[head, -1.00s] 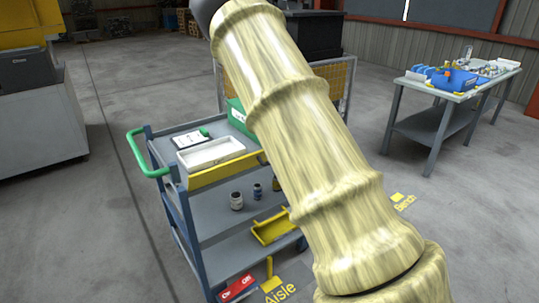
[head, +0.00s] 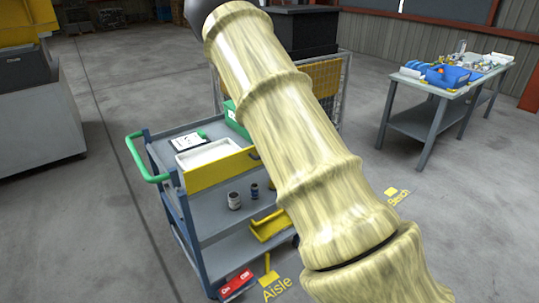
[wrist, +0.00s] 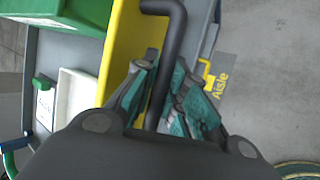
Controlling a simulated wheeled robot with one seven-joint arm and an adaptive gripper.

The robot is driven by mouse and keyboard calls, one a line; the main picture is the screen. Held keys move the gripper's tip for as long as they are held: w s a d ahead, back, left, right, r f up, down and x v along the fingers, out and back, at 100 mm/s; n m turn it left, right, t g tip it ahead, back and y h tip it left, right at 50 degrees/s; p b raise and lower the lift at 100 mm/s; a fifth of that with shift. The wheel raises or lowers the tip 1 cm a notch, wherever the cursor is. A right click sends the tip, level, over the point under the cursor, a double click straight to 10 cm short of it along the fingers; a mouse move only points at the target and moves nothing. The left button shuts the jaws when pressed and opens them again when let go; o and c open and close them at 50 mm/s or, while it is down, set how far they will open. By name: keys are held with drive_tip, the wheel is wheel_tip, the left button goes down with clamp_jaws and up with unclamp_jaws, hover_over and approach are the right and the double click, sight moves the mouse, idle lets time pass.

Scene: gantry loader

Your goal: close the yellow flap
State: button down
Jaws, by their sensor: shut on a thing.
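The yellow flap (head: 222,169) is on the near side of the blue-grey cart's top shelf, beside the white tray. In the head view its broad face shows, partly hidden at the right by my arm. In the wrist view the flap (wrist: 122,48) runs beside the white tray, with a black bar handle (wrist: 176,35) on it. My gripper (wrist: 165,75) is shut on this handle, its teal-padded fingers on either side of the bar. My gripper is hidden behind my arm in the head view.
The cart (head: 212,215) carries a white tray (head: 205,153), a green box (head: 234,116), small jars (head: 234,201) and a yellow bin (head: 268,226) on the lower shelf. A bench (head: 425,118) stands at the right. Open floor lies to the left.

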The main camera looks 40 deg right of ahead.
drive_tip(key=shift+w+r, duration=0.15)
idle(0.4)
drive_tip(key=c, duration=1.7)
unclamp_jaws()
drive_tip(key=shift+r, duration=0.1)
drive_tip(key=v, duration=1.1)
drive_tip(key=shift+s+a+r, duration=0.1)
drive_tip(key=shift+s+r, duration=0.15)
drive_tip(key=shift+r, duration=0.05)
